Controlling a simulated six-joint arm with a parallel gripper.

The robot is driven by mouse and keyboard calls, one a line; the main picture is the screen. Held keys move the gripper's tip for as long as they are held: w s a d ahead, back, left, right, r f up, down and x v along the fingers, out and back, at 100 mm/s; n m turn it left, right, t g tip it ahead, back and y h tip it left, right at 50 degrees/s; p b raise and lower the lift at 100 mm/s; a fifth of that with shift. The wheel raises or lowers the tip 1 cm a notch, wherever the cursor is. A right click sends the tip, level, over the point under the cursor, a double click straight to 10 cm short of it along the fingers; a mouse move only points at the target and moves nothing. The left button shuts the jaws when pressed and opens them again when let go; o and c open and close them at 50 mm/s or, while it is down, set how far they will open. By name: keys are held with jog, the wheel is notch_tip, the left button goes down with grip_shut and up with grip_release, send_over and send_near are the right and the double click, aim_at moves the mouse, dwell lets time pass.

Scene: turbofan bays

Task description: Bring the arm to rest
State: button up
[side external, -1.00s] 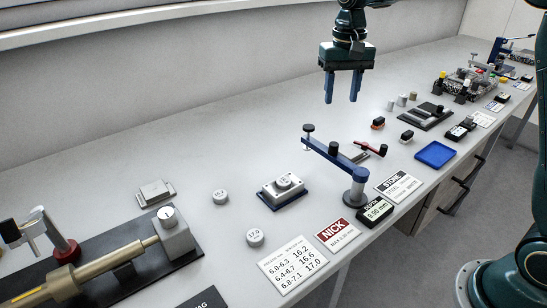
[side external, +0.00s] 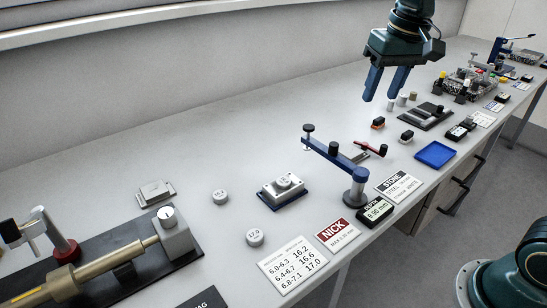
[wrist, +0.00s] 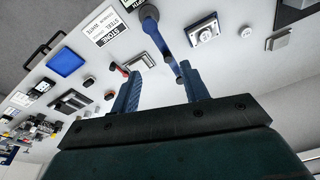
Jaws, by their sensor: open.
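My gripper (side external: 381,84) hangs above the back part of the bench, its two blue fingers apart with nothing between them. It is in the air, tilted a little, behind and above the small dark blocks. In the wrist view its open fingers (wrist: 160,92) point at the bench, with the blue-armed stand beyond the right finger. The bench (side external: 130,150) is long and light grey.
A blue-armed stand (side external: 333,153) rises from the bench in front of my gripper. A blue tray (side external: 435,154), a dark fixture (side external: 426,117) and small cylinders (side external: 402,101) are nearby. A block on a blue base (side external: 284,193) sits left. The bench's back left is clear.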

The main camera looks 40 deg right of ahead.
jog(key=s+a+f+n+t, duration=0.1)
jog(key=s+f+n+t, duration=0.2)
jog(key=s, duration=1.4)
jog(key=shift+s+a+f, duration=0.2)
jog(key=shift+s+f, duration=0.15)
jog(key=shift+f, duration=0.05)
dwell(0.7)
